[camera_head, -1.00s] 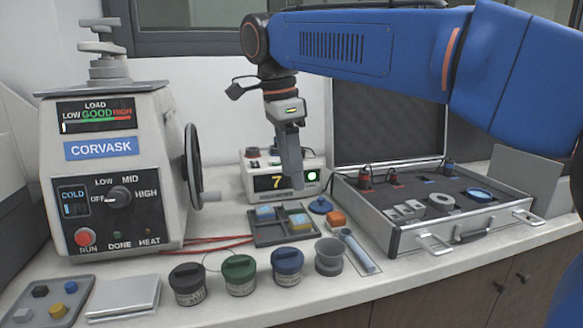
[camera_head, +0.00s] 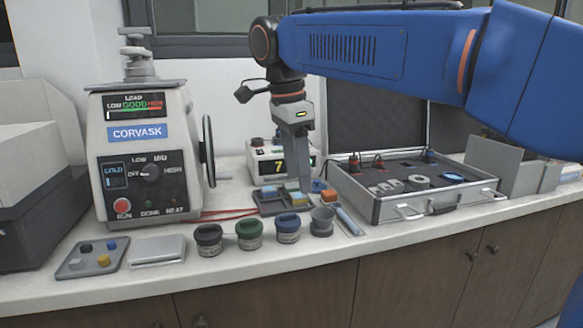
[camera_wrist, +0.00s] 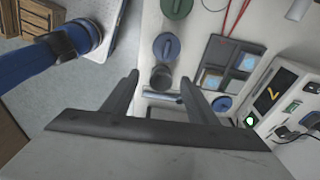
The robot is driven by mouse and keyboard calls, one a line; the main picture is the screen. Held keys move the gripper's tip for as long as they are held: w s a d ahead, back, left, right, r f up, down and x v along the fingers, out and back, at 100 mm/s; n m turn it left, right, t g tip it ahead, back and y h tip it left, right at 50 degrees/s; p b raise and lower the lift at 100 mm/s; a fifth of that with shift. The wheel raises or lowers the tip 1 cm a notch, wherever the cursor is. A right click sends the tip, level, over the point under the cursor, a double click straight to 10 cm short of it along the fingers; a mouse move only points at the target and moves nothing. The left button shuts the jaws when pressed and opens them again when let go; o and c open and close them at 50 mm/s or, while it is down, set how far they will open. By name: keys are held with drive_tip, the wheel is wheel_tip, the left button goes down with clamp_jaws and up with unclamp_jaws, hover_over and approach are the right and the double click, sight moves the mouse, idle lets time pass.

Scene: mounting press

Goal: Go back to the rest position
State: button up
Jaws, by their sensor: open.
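My gripper (camera_head: 300,184) hangs pointing down above the back of the bench, in front of the display box. In the wrist view its two fingers (camera_wrist: 160,82) are spread apart with nothing held between them. Below the fingers the wrist view shows a grey cup (camera_wrist: 161,76), a blue-lidded jar (camera_wrist: 166,47) and a clear tube (camera_wrist: 162,97). My blue arm reaches in from the right in the head view. Parts of the display box and the compartment tray are hidden behind my gripper.
The CORVASK press (camera_head: 140,155) stands at left. An open case (camera_head: 400,212) lies at right, lid raised. Several lidded jars (camera_head: 248,234) line the front, near a compartment tray (camera_head: 268,208) and display box (camera_head: 265,165). A sample tray (camera_head: 92,262) and flat silver box (camera_head: 157,250) sit front left.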

drive_tip(key=s+d+f+n+t+y, duration=0.1)
drive_tip(key=s+d+f+n, duration=0.1)
drive_tip(key=d, duration=0.4)
drive_tip(key=s+d+f+n, duration=0.2)
drive_tip(key=d+f, duration=0.1)
drive_tip(key=d, duration=0.3)
drive_tip(key=s+d+f+n+t, duration=0.1)
drive_tip(key=s+d+f+n, duration=0.4)
drive_tip(key=s+d+f, duration=0.3)
drive_tip(key=s+d+f+n+t, duration=0.2)
drive_tip(key=s+d+f+n, duration=0.3)
drive_tip(key=f, duration=0.7)
drive_tip(key=s+d, duration=0.2)
drive_tip(key=s, duration=0.1)
drive_tip(key=shift+d+f+y, duration=0.3)
drive_tip(key=shift+d+f, duration=0.05)
drive_tip(key=shift+f, duration=0.05)
